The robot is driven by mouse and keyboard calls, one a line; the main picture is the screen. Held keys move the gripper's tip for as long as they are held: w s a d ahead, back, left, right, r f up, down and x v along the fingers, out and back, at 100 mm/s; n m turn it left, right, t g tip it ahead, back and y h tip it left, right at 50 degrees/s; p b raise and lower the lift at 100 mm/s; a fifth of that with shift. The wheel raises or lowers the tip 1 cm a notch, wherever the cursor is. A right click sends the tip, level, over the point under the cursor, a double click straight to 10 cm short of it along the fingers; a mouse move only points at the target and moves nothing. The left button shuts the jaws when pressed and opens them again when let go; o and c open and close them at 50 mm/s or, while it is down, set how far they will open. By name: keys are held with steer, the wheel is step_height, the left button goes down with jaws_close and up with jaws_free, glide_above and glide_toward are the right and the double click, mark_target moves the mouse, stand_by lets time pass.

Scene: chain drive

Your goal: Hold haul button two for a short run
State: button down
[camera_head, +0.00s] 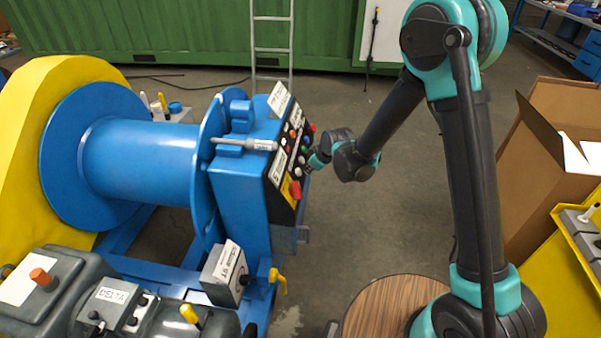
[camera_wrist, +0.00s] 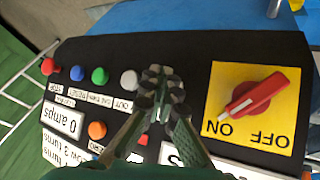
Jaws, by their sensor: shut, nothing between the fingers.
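A black control panel (camera_head: 284,160) sits on the sloped face of the blue winch housing; it fills much of the wrist view (camera_wrist: 190,55). Its upper row shows a red button (camera_wrist: 48,66), a blue button (camera_wrist: 77,73), a green button (camera_wrist: 100,76) and a white button (camera_wrist: 129,79). No label readable here says haul button two; I cannot tell which button it is. My gripper (camera_wrist: 163,76) is shut and empty, its tips over the panel just right of the white button. The tips hide what lies behind them; contact cannot be told. In the head view my gripper (camera_head: 311,166) is at the panel's right side.
A red rotary switch (camera_wrist: 252,97) on a yellow plate has its handle toward ON. An orange button (camera_wrist: 97,130) and a "0 amps" plate (camera_wrist: 62,121) are nearby. The blue drum (camera_head: 135,160) stands left. A cardboard box (camera_head: 550,150) stands right. Open floor lies behind the arm.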

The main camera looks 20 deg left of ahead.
steer(key=shift+a, duration=0.2)
stand_by(0.4)
steer(key=shift+s+a+f, duration=0.1)
steer(key=shift+a+f, duration=0.05)
steer(key=shift+a, duration=0.05)
steer(key=shift+s+a+f, duration=0.1)
steer(key=shift+a+f, duration=0.15)
steer(key=shift+a, duration=0.2)
stand_by(0.8)
steer(key=shift+d+r, duration=0.1)
steer(key=shift+d, duration=0.05)
stand_by(3.3)
steer(key=shift+w+d+r, duration=0.2)
steer(key=shift+d+r, duration=0.15)
steer(key=shift+d, duration=0.35)
steer(key=shift+w+d+r, duration=0.15)
steer(key=shift+d+r, duration=0.2)
steer(key=shift+d, duration=0.35)
steer(key=shift+w+d+r, duration=0.2)
steer(key=shift+d+r, duration=0.2)
steer(key=shift+d, duration=0.35)
steer(key=shift+w+d+r, duration=0.15)
steer(key=shift+d+r, duration=0.2)
steer(key=shift+d, duration=0.35)
